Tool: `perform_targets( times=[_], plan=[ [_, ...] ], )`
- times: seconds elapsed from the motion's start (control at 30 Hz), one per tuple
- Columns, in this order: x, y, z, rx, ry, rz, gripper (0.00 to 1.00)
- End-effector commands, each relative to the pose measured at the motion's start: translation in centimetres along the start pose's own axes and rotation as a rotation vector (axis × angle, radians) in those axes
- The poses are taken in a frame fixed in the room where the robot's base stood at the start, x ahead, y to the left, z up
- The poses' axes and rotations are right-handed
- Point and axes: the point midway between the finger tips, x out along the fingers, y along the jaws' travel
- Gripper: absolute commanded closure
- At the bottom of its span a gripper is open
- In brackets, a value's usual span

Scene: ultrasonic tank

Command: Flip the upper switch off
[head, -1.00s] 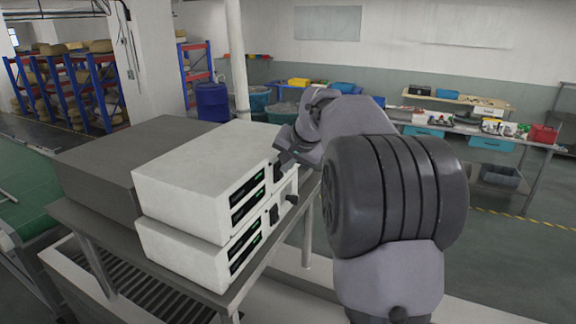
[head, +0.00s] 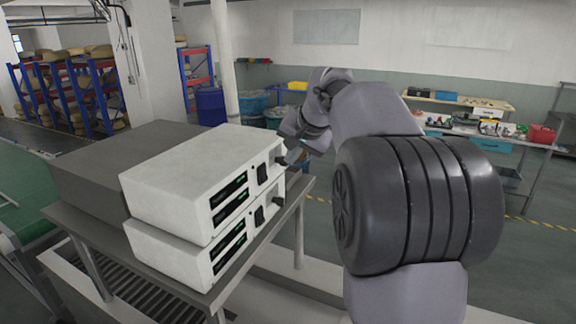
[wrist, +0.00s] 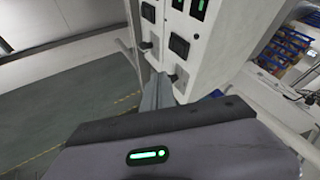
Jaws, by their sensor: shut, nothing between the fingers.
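Two white control boxes are stacked on a metal table. The upper box (head: 190,175) has a black upper switch (head: 262,174) on its front, between green-lit displays and a dark knob (head: 281,159). The upper switch also shows in the wrist view (wrist: 180,46). Its on or off position is too small to tell. The lower box (head: 170,245) has a similar lower switch (head: 259,216), seen also in the wrist view (wrist: 149,13). My gripper (head: 296,154) is shut and empty, close to the upper box's knob and to the right of the switch. Its fingertips are partly hidden.
A dark grey box (head: 85,175) stands behind the white boxes. A lower knob (head: 278,200) sticks out below the gripper. Floor to the right of the table is open.

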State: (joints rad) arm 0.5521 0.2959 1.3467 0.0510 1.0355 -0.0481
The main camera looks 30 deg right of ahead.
Motion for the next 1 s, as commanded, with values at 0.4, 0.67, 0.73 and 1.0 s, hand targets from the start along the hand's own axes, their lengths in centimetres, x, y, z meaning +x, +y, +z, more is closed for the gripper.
perform_targets(
  times=[0.4, 0.67, 0.73, 1.0],
  plan=[
    [-6.2, -1.4, -0.2, 0.0, -0.002, 0.001, 1.0],
    [-6.3, -1.4, -0.2, 0.0, -0.003, 0.0, 1.0],
    [-6.3, -1.4, -0.2, 0.0, -0.003, 0.0, 1.0],
    [-4.5, -1.0, 3.9, -0.026, -0.02, -0.008, 1.0]
  ],
)
